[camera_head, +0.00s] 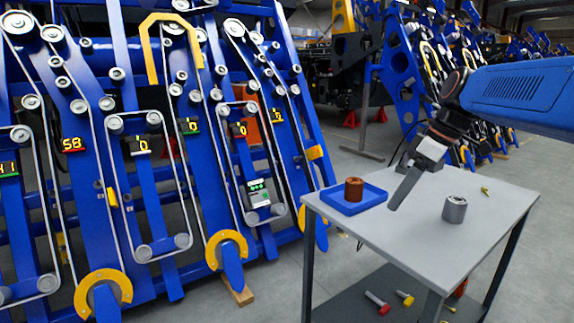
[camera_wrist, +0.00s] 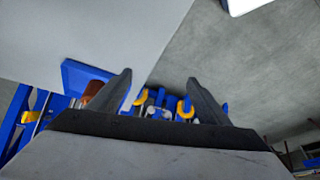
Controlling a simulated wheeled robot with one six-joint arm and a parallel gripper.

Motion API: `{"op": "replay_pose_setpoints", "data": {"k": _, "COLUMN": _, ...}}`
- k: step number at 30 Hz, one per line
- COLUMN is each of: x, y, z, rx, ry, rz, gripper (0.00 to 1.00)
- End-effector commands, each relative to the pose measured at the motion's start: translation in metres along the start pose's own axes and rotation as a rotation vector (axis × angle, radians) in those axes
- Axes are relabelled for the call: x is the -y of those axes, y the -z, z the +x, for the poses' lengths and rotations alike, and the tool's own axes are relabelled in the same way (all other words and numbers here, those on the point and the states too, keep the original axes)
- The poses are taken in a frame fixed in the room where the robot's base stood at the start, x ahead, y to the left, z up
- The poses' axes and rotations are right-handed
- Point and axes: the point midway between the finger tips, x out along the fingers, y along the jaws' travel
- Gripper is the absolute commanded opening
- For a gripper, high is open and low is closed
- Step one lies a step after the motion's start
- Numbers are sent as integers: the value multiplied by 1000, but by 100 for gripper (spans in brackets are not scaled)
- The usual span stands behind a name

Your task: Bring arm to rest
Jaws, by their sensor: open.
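My gripper (camera_head: 406,186) hangs at the end of my blue arm, above the left part of the grey table (camera_head: 395,250). In the wrist view its two dark fingers (camera_wrist: 160,95) stand apart with nothing between them. A blue tray (camera_head: 371,203) lies on the table's left corner, left of my gripper. A brown cylinder (camera_head: 353,190) stands in that tray; both also show beside the left finger in the wrist view, the tray's edge (camera_wrist: 72,72) partly hidden. A grey metal cylinder (camera_head: 455,209) stands on the table, right of my gripper.
The blue harvester chassis (camera_head: 175,215) with belts, pulleys and small displays fills the left side. A yellow bolt (camera_head: 486,191) lies on the tabletop. A red bolt (camera_head: 377,303) and yellow bolts lie on the lower shelf. The tabletop's front middle is bare.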

Motion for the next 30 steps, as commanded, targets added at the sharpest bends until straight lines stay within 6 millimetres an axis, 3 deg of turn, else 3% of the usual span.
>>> {"op": "replay_pose_setpoints", "data": {"k": 3, "x": 31, "y": -25, "z": 10, "rx": 22, "ry": -48, "rz": 112, "gripper": 71}}
{"op": "replay_pose_setpoints", "data": {"k": 15, "x": 113, "y": -117, "z": 60, "rx": 34, "ry": -230, "rz": 492, "gripper": 71}}
{"op": "replay_pose_setpoints", "data": {"k": 24, "x": 154, "y": -183, "z": 103, "rx": -17, "ry": -346, "rz": 722, "gripper": 71}}
{"op": "replay_pose_setpoints", "data": {"k": 30, "x": 167, "y": -207, "z": 121, "rx": -49, "ry": -387, "rz": 807, "gripper": 71}}
